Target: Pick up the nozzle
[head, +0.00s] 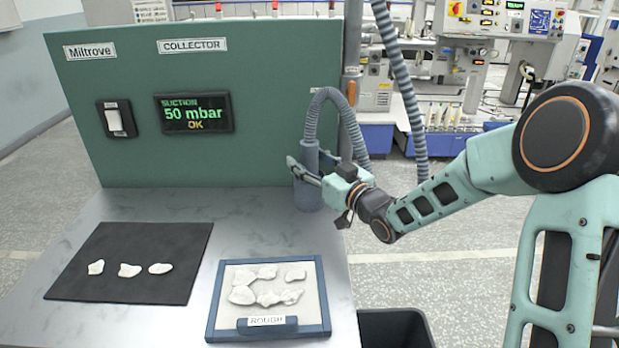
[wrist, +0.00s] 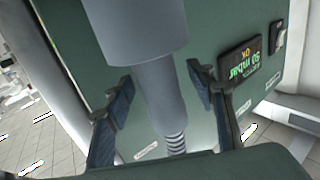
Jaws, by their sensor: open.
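The nozzle (head: 310,155) is a grey-blue tube standing upright in front of the green panel, its ribbed hose (head: 323,98) arching from its top. Its lower end goes into a wider grey cylinder (head: 308,196), which looks like a holder. My gripper (head: 303,171) is level with the nozzle, reaching in from the right. In the wrist view, the nozzle (wrist: 162,95) lies between the two spread fingers of my gripper (wrist: 160,88), with a gap visible on each side. The nozzle's lower end is hidden inside the wider cylinder.
The green panel (head: 250,150) with a suction display (head: 194,113) stands close behind. A black mat (head: 130,240) with 3 white pieces lies at the left. A blue-framed tray (head: 325,290) labelled ROUGH holds several white pieces. A dark bin (head: 395,325) stands beside the table.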

